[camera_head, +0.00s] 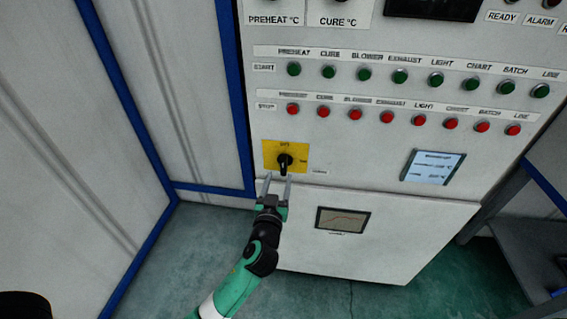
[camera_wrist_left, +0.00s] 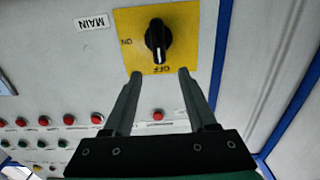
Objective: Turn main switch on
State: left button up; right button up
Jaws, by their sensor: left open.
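The main switch is a black rotary knob (camera_head: 285,163) on a yellow plate (camera_head: 270,149) low on the left of the control panel. In the left wrist view the knob (camera_wrist_left: 158,40) shows upside down, its white mark toward OFF; ON is to the left and a MAIN label (camera_wrist_left: 91,22) lies beside the plate (camera_wrist_left: 195,22). My left gripper (camera_head: 278,180) is open and empty, just below the knob in the head view. In the wrist view its fingertips (camera_wrist_left: 160,73) are spread at the plate's OFF edge, apart from the knob. My right gripper is not in view.
Rows of green (camera_head: 365,74) and red (camera_head: 387,117) push buttons sit above the switch. A lit display (camera_head: 433,167) is to the right, and a chart window (camera_head: 342,220) is below. A blue-edged wall (camera_head: 237,100) stands close on the left. A grey bench (camera_head: 515,235) is at right.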

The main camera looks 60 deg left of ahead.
aim_at(283, 163)
pick_arm(q)
jog(key=b+x, duration=0.1)
jog(key=x, duration=0.8)
jog(key=shift+a, duration=0.1)
jog(key=shift+f, duration=0.1)
grip_shut()
